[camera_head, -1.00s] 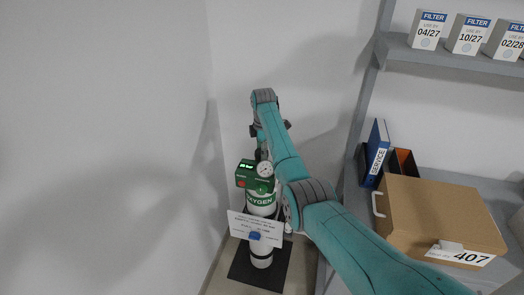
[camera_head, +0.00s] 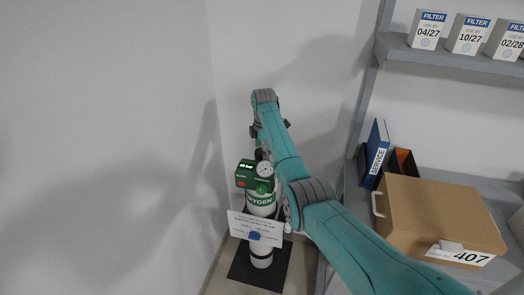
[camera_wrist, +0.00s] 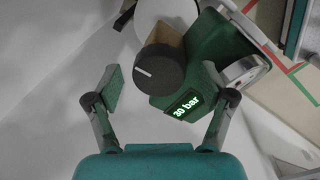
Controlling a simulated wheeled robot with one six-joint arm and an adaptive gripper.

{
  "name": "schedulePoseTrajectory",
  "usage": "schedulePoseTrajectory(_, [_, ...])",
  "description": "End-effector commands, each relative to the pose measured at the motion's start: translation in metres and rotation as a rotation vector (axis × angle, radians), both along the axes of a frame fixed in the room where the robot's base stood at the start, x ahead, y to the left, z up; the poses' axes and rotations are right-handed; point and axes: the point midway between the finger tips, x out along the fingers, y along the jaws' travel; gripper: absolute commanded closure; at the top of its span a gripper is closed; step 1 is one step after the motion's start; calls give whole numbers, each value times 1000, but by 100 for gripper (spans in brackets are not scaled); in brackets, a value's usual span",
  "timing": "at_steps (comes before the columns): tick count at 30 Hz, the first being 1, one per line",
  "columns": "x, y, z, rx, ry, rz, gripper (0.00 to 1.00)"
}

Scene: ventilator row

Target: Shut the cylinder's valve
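The oxygen cylinder (camera_head: 261,208) stands upright in the corner, white with a green OXYGEN band. On top is a green valve head (camera_head: 247,178) with a lit display and a round gauge (camera_head: 264,169). In the wrist view, the black valve knob (camera_wrist: 158,70) has a white pointer line slanting up to the left. The display (camera_wrist: 186,104) there reads 30 bar. My gripper (camera_wrist: 163,78) is open, one finger on either side of the knob, with clear gaps on both sides. In the head view my arm hides most of the gripper and the knob.
A white notice card (camera_head: 256,229) hangs on the cylinder's front. The cylinder stands on a dark base plate (camera_head: 243,268). Walls are close behind and left. At right, a shelf unit holds a cardboard box (camera_head: 440,212), a blue binder (camera_head: 376,153) and filter boxes (camera_head: 468,34).

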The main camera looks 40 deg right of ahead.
Motion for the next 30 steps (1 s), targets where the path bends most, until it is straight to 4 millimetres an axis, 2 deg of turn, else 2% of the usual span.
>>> schedulePoseTrajectory(6, [0, 0, 2, 0, -1, 0, 18])
schedulePoseTrajectory(10, [0, 0, 13, -1, -2, 0, 18])
schedulePoseTrajectory(24, [-6, 2, 98, -1, -3, 0, 18])
schedulePoseTrajectory(30, [-7, 2, 116, 0, -1, 0, 18])
